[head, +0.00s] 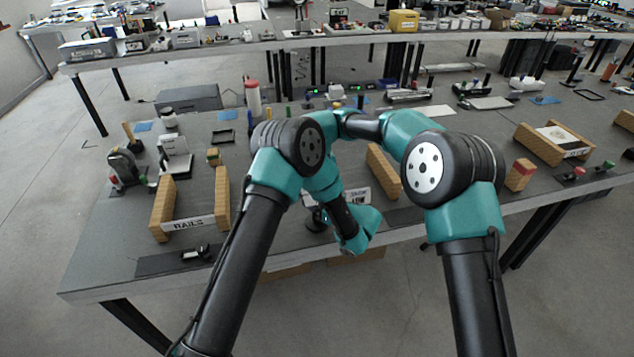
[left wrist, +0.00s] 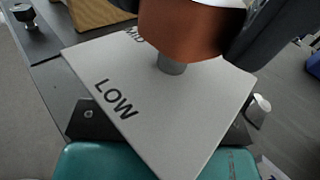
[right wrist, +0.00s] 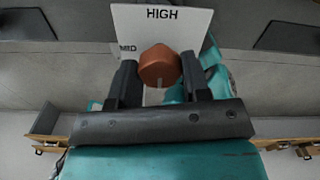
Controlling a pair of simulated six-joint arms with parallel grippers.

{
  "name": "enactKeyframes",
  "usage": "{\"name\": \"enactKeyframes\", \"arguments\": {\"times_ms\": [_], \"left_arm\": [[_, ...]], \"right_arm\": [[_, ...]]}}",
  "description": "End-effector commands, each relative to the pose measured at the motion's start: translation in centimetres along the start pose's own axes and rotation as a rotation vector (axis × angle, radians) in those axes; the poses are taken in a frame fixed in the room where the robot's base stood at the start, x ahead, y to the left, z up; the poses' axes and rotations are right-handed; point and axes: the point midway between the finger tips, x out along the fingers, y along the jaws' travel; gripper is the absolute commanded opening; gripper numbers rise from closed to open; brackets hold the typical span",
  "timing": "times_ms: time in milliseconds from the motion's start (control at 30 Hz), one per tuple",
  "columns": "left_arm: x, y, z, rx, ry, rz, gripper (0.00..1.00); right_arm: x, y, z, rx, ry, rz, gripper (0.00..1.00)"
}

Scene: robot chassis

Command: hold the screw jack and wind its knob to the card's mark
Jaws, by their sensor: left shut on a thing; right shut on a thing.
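In the left wrist view the card (left wrist: 170,120) fills the middle, with LOW readable. A copper-coloured part of the screw jack (left wrist: 190,32) is close to the left camera, with a short grey stem below it against the card. My left gripper (left wrist: 205,12) is shut on the jack; its contact is mostly out of frame. My right gripper (right wrist: 158,72) is shut on the copper knob (right wrist: 158,60), one dark finger on each side. In the head view my arms largely hide the jack.
Wooden rails with a RAILS label (head: 188,224) stand at the left of the table. The front edge is close.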

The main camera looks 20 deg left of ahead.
Motion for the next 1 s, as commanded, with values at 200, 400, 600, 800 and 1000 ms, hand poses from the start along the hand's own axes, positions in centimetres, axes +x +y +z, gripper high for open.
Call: {"name": "enactKeyframes", "arguments": {"times_ms": [200,400,600,800,1000], "left_arm": [[0.0,0.2,-0.7,0.011,0.009,0.001,0.0],[0.0,0.2,-0.7,0.011,0.009,0.001,0.0],[0.0,0.2,-0.7,0.011,0.009,0.0,0.0],[0.0,0.2,-0.7,0.011,0.009,0.0,0.0],[0.0,0.2,-0.7,0.011,0.009,0.0,0.0]], "right_arm": [[-0.1,0.0,0.0,0.0,-0.001,-0.001,0.54],[-0.1,0.0,0.0,0.001,-0.001,0.0,0.54],[-0.8,0.0,0.0,0.001,-0.002,-0.001,0.54],[-3.4,0.0,0.1,0.001,-0.005,-0.002,0.54],[-7.2,0.0,0.0,0.0,-0.004,-0.002,0.54]]}}
